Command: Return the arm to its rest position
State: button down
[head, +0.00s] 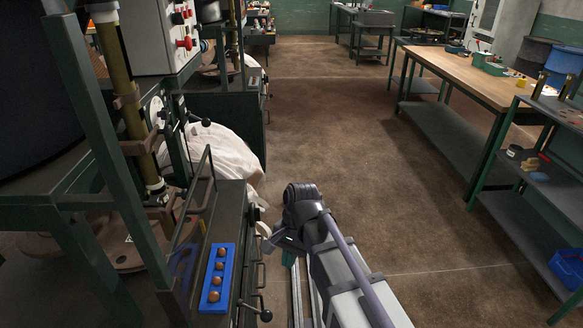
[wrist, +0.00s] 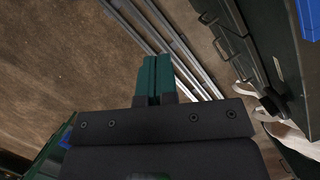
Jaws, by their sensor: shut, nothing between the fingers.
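My gripper (wrist: 155,80) shows in the wrist view with its two green fingers closed together and nothing between them. It points down over the floor and the rails. In the head view my arm is folded low at the bottom centre, and a bit of the green fingers (head: 289,258) shows below the wrist, partly hidden by the arm. The gripper is beside the dark green cabinet on the left and appears apart from it.
A blue tray (head: 217,277) with several brown round pieces lies on the cabinet top at left. Rails (wrist: 165,40) run below. A wooden-topped workbench (head: 470,75) and a shelf (head: 555,180) stand at right. The floor (head: 360,160) between is clear.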

jog(key=s+d+r+n+t+h+p, duration=0.1)
jog(key=d+r+p, duration=0.3)
jog(key=d, duration=0.5)
jog(key=s+d+r+n+t+p, duration=0.1)
jog(key=s+d+r+n+p, duration=0.2)
jog(key=d, duration=0.6)
notch_tip(320, 180, up, 2)
jog(key=n+p, duration=0.1)
jog(key=p, duration=0.2)
jog(key=shift+t+h, duration=0.4)
